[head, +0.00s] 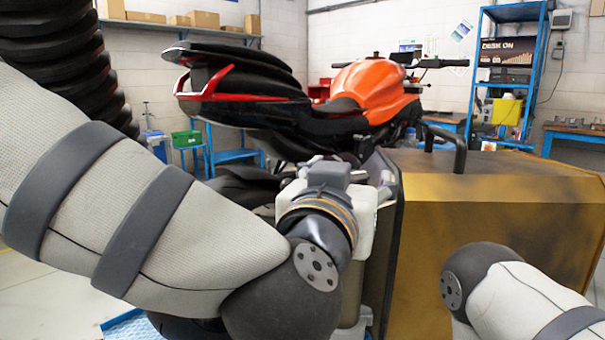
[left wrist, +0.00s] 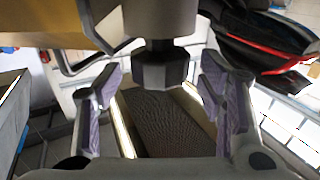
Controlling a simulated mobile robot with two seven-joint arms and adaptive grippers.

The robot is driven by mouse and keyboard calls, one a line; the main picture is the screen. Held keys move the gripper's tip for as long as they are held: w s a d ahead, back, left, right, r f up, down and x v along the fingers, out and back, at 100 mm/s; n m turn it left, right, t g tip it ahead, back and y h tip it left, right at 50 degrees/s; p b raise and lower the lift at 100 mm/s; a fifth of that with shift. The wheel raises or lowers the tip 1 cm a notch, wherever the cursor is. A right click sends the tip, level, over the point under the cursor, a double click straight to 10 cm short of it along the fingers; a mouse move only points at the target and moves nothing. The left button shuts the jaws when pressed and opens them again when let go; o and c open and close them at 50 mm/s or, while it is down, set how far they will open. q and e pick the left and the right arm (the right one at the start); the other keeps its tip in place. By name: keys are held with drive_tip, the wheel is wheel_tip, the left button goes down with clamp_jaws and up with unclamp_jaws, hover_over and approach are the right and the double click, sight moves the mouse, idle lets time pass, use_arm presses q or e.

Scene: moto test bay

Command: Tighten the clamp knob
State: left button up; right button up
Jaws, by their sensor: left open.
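The clamp knob (left wrist: 162,70) is dark and faceted, at the end of a grey cylinder, in the upper middle of the left wrist view. My left gripper (left wrist: 160,82) is open, with one pale ridged finger on each side of the knob. Clear gaps show between the knob and both fingers. In the head view my left forearm and wrist reach in front of the motorcycle. I cannot make out the knob there. My right gripper is out of view; only part of my right arm shows at the lower right.
An orange and black motorcycle (head: 371,90) stands behind my left wrist. A large yellow-brown box (head: 490,225) with a dark handle (head: 459,148) fills the right side. Blue shelving (head: 512,12) and a green bin (head: 186,139) are farther back.

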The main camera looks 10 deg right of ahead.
use_arm(q)
drive_tip(key=shift+x, duration=0.75)
drive_tip(key=shift+c, duration=0.6)
drive_tip(key=c, duration=1.1)
